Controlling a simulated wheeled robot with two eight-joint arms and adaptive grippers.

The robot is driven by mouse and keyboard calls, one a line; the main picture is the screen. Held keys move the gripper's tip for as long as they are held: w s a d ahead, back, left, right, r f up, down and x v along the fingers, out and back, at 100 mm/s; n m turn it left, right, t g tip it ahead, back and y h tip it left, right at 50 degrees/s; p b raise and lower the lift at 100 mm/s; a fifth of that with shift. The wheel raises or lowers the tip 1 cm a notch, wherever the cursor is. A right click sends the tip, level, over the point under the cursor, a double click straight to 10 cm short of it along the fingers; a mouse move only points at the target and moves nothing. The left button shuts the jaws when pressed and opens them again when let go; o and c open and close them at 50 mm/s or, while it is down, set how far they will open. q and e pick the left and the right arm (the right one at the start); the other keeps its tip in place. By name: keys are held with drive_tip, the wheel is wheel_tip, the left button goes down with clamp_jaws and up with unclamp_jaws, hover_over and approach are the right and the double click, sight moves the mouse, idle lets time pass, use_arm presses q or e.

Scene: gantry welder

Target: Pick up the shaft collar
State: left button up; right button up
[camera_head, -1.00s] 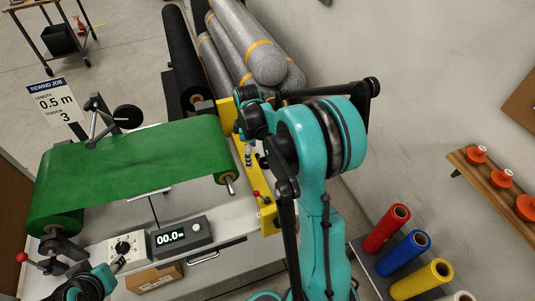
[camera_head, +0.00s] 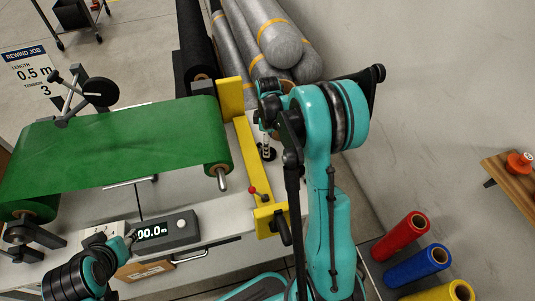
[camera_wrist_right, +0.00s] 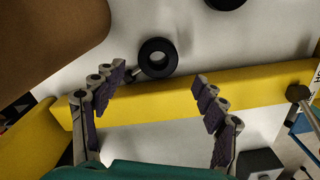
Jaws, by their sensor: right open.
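A black ring with a round hole, which looks like the shaft collar (camera_wrist_right: 158,58), lies on the pale surface beside the yellow bar in the right wrist view. My right gripper (camera_wrist_right: 157,88) is open, with its two fingers spread to either side and the ring between and beyond them. No contact shows. In the head view a dark round piece (camera_head: 267,153) sits by the yellow frame, below my right wrist; I cannot tell if it is the same ring. My left gripper (camera_head: 131,238) is at the lower left by the display box; its fingers are too small to read.
The yellow frame (camera_head: 240,150) stands close to my right arm. The green roll (camera_head: 120,150) spans the machine on the left. A display box (camera_head: 165,232) sits at the front. Grey rolls (camera_head: 275,45) lie behind; coloured rolls (camera_head: 407,237) stand at right.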

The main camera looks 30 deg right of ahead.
drive_tip(key=f+b, duration=0.2)
drive_tip(key=f, duration=0.3)
drive_tip(key=shift+w, duration=0.2)
drive_tip(key=shift+c, duration=0.6)
drive_tip(key=c, duration=1.2)
drive_tip(key=shift+r, duration=0.1)
drive_tip(key=shift+c, duration=0.2)
